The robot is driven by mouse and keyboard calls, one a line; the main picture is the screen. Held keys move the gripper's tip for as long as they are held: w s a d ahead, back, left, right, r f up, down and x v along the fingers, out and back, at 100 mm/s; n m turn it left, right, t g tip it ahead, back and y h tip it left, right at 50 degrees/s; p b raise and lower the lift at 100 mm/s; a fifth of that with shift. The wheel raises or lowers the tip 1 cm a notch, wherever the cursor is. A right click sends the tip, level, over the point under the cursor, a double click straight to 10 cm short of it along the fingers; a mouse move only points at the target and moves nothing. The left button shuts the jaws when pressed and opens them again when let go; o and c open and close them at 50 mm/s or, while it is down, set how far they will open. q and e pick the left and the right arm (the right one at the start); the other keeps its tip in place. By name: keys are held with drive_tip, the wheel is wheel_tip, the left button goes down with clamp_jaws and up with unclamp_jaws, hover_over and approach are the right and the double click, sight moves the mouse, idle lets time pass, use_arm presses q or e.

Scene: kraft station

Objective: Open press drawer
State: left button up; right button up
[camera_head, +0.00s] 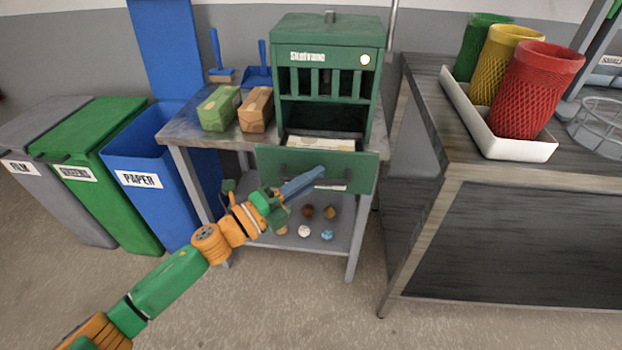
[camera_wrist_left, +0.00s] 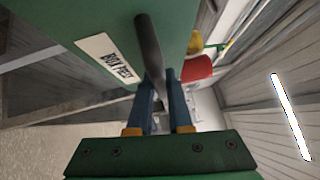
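The green press (camera_head: 328,60) stands on a grey table. Its drawer (camera_head: 358,172) is pulled out toward me, and the open top shows pale contents. The drawer front also fills the upper left of the left wrist view (camera_wrist_left: 65,25), with a white label on it. My left gripper (camera_head: 316,173) is at the drawer front. In the left wrist view its two blue fingers lie on either side of the dark bar handle (camera_wrist_left: 149,45) and appear closed on it. My right gripper is not in view.
Two wrapped packs (camera_head: 219,108) sit left of the press. Grey, green and blue bins (camera_head: 150,150) stand at the left. A workbench (camera_head: 520,188) with a white tray of mesh cups is at the right. Small balls lie on the lower shelf (camera_head: 342,236). Floor in front is clear.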

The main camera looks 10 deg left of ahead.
use_arm(q)
drive_tip(key=o, duration=0.4)
drive_tip(key=r+b+v, duration=0.1)
drive_tip(key=v, duration=0.6)
drive_tip(key=shift+f, duration=0.55)
drive_tip(key=shift+s, duration=0.1)
